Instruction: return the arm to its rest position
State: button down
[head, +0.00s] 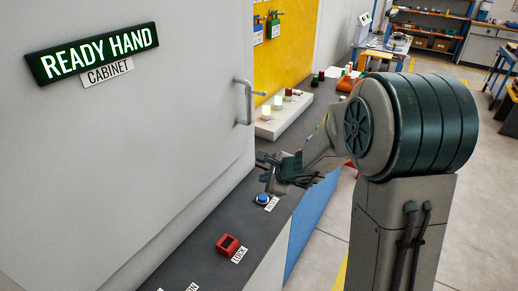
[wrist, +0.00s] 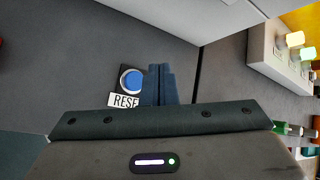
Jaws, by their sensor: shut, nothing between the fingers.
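My arm reaches from the right over the grey counter in the head view. My gripper (head: 266,168) is near the blue button (head: 263,198), above and behind it in the picture. In the wrist view my gripper (wrist: 160,68) has its two dark fingers together with nothing between them. The blue button (wrist: 131,81) lies just left of the fingers, with a label reading "RESE" partly hidden by the gripper. I cannot tell whether the fingers touch anything.
A cabinet (head: 150,130) with a handle (head: 243,103) stands at left. A red "LOCK" switch (head: 228,244) sits on the counter (head: 190,262). A white box with lit lamps (head: 284,118) stands beyond my gripper. Open floor (head: 322,255) lies right of the counter.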

jog(key=s+r+n+g, duration=0.2)
jog(key=s+r+n, duration=0.6)
jog(key=s+n, duration=0.3)
jog(key=s+d+n+g+h, duration=0.1)
jog(key=s+d+n, duration=0.3)
jog(key=s, duration=0.4)
jog(key=s+d+r+n+g+h, duration=0.1)
jog(key=s+d+n+h, duration=0.3)
jog(key=s+d, duration=0.2)
jog(key=shift+s+d+r+n+h, duration=0.3)
jog(key=shift+s+d, duration=0.1)
jog(key=shift+s, duration=0.7)
